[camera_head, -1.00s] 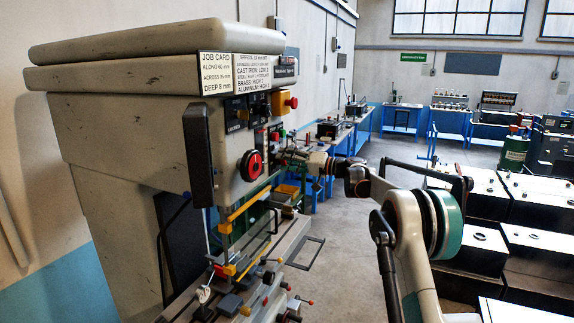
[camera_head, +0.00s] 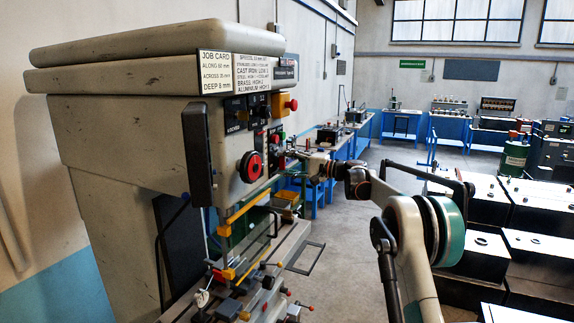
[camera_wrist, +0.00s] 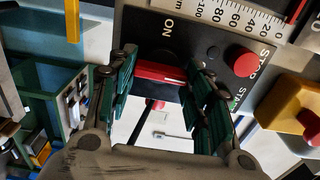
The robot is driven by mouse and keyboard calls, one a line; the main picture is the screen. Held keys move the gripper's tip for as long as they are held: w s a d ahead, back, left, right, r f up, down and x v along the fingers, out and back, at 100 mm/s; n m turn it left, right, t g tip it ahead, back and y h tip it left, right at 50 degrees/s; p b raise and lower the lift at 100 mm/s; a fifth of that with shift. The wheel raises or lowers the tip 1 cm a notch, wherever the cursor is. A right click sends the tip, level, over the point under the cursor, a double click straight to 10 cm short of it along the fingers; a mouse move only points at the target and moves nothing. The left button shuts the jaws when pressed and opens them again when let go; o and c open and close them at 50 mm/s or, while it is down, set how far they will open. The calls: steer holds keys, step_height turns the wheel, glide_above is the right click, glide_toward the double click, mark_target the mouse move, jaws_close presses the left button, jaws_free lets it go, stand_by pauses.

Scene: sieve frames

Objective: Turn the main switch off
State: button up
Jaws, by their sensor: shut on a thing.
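The main switch shows in the wrist view as a red bar handle (camera_wrist: 160,72) on a dark panel, with the word ON beside it. My gripper (camera_wrist: 158,80) is shut on this handle, with a green ribbed finger at each end of it. In the head view, my gripper (camera_head: 290,153) is at the front control panel of the grey machine (camera_head: 120,120). There the switch handle is hidden or too small to make out.
A red stop button (camera_wrist: 240,62) is close to the right finger, with a partly covered START label below it. A yellow box with a red button (camera_wrist: 290,105) sticks out further right. A red-and-black round knob (camera_head: 251,166) is on the machine's side. Open floor (camera_head: 350,250) lies to the right.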

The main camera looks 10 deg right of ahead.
stand_by(0.4)
steer(key=o, duration=1.1)
steer(key=shift+d, duration=0.1)
steer(key=v, duration=1.2)
